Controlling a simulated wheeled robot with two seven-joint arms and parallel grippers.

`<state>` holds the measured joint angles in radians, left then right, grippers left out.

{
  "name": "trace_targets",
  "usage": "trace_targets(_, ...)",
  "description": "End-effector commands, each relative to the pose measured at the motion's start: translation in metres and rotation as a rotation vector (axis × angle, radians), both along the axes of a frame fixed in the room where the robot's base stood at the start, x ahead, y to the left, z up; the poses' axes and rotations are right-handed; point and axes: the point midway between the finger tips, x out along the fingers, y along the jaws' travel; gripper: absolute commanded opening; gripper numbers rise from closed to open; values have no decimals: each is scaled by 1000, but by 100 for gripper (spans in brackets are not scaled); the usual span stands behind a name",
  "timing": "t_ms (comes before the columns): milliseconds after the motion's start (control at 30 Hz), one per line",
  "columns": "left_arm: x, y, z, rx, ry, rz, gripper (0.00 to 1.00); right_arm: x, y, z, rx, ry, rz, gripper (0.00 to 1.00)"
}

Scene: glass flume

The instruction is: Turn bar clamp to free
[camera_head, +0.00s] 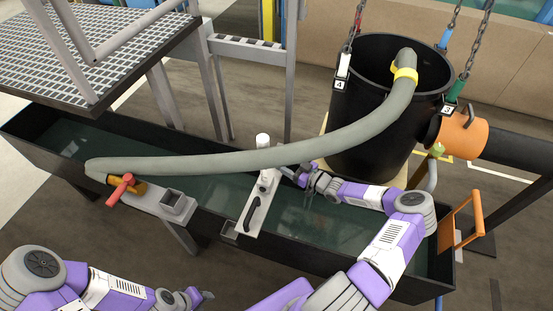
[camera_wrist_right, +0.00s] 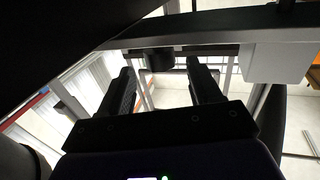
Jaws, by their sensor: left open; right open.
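The likely bar clamp is a red handle (camera_head: 121,188) on a yellow-orange body (camera_head: 142,190). It sits beside the hose end on a grey bracket across the left part of the flume (camera_head: 215,190). My left gripper (camera_head: 207,296) is low at the bottom of the head view, open and empty, well in front of the flume. My right gripper (camera_head: 300,176) hangs over the flume beside a white plate (camera_head: 252,212) with a black handle. In the right wrist view its fingers (camera_wrist_right: 160,75) are open, with a dark round part beyond them that I cannot identify.
A thick grey hose (camera_head: 250,158) runs from the flume's left end to a black tub (camera_head: 365,110) hung on chains. A grated platform (camera_head: 90,45) stands at the back left. An orange pipe collar (camera_head: 463,133) is at right.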

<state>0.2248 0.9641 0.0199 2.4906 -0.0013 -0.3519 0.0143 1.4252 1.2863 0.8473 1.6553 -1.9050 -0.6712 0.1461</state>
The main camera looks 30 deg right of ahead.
Motion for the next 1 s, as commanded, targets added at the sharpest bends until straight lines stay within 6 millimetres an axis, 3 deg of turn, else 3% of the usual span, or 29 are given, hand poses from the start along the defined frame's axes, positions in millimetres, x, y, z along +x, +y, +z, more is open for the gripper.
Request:
trace_targets(300,0,0,-13,0,0,0,43,40,18,-2,4,-1,0,63)
trace_targets(667,0,0,-13,0,0,0,43,46,20,0,2,1,0,63)
trace_targets(1000,0,0,-13,0,0,0,43,45,20,-1,2,1,0,15)
